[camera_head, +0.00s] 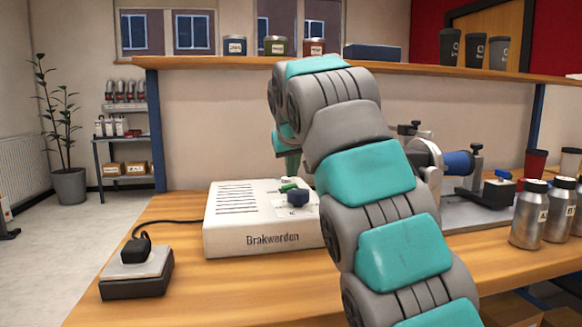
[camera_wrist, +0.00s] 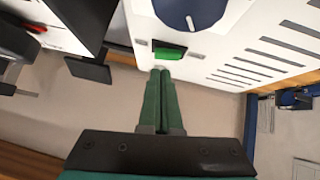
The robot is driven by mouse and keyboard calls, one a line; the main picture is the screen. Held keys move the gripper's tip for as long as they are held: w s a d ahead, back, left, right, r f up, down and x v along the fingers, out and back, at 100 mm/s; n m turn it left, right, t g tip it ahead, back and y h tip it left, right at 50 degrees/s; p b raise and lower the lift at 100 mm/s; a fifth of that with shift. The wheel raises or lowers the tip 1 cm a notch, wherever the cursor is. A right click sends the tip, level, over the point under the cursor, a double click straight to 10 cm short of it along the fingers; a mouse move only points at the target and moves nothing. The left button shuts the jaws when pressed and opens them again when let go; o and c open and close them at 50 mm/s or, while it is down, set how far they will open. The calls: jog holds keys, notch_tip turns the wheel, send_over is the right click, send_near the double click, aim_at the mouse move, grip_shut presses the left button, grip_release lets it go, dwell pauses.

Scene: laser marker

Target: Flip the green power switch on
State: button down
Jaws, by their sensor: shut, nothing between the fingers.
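The white control box (camera_head: 225,222), labelled "Brakwerden", lies on the wooden bench. A green power switch (camera_head: 289,187) is on its top, beside a dark blue knob (camera_head: 298,198). In the wrist view the switch (camera_wrist: 170,53) is a bright green rocker on the white panel, with the blue knob (camera_wrist: 190,12) above it. My gripper (camera_head: 291,176) points down over the box near the switch, partly hidden behind my arm. In the wrist view its green fingers (camera_wrist: 160,72) are together and empty, tips just below the switch. I cannot tell whether they touch it.
A black cable runs from the box to a plug on a dark block (camera_head: 136,275) at left. The laser marker machine (camera_head: 430,165) stands behind my arm at right. Metal bottles (camera_head: 529,214) stand at the right. A shelf (camera_head: 215,62) spans the back.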

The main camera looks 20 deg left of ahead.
jog(key=shift+d+f+b, duration=0.1)
jog(key=shift+f+b, duration=0.2)
jog(key=shift+f, duration=0.45)
